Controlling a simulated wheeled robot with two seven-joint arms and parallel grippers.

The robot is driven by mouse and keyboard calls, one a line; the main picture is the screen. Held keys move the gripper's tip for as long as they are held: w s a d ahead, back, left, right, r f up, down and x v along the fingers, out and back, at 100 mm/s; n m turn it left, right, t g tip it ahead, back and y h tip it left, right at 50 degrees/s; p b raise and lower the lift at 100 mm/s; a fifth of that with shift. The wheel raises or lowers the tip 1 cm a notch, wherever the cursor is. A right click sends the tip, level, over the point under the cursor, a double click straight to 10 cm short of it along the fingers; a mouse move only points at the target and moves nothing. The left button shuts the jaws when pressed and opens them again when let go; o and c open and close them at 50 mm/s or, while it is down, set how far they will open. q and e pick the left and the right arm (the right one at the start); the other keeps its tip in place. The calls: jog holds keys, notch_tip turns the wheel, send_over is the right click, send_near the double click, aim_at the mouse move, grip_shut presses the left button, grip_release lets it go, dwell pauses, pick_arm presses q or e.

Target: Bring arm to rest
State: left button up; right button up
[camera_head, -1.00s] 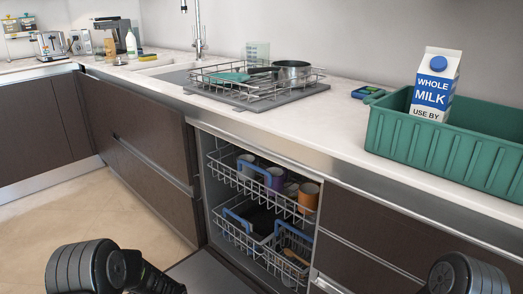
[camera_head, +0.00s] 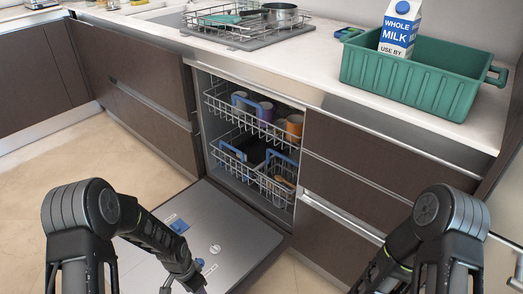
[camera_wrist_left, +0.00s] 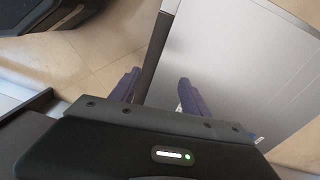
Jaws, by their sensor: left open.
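My left arm comes in from the left in the head view and bends down over the open dishwasher door. In the left wrist view my left gripper (camera_wrist_left: 157,92) is open, with nothing between its two fingers. The edge of the lowered door and the tiled floor lie beyond the fingers. My right arm shows at the lower right of the head view, in front of the drawers. Its gripper is out of the frame.
The dishwasher door (camera_head: 222,243) lies lowered over the floor. Its racks (camera_head: 262,126) hold several cups inside the opening. On the counter stand a green crate (camera_head: 407,87) with a milk carton (camera_head: 400,27), and a dish rack (camera_head: 232,30) with a pot (camera_head: 280,14). Floor at left (camera_head: 70,165) is clear.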

pick_arm(q)
jog(key=s+d+r+n+h+p, duration=0.1)
jog(key=s+d+r+n+p, duration=0.3)
jog(key=s+r+p, duration=0.5)
jog(key=s+d+r+n+h+p, duration=0.2)
jog(key=s+d+r+n+p, duration=0.3)
jog(key=s+d+r+p, duration=0.4)
notch_tip(320, 180, up, 6)
jog(key=p, duration=0.6)
jog(key=shift+s+r+t, duration=0.15)
jog(key=shift+s+t, duration=0.1)
jog(key=shift+t, duration=0.15)
pick_arm(e)
notch_tip(320, 180, up, 25)
jog(key=s+a, duration=0.1)
jog(key=shift+s+a+r, duration=0.15)
jog(key=shift+s+a, duration=0.15)
jog(key=shift+s, duration=0.1)
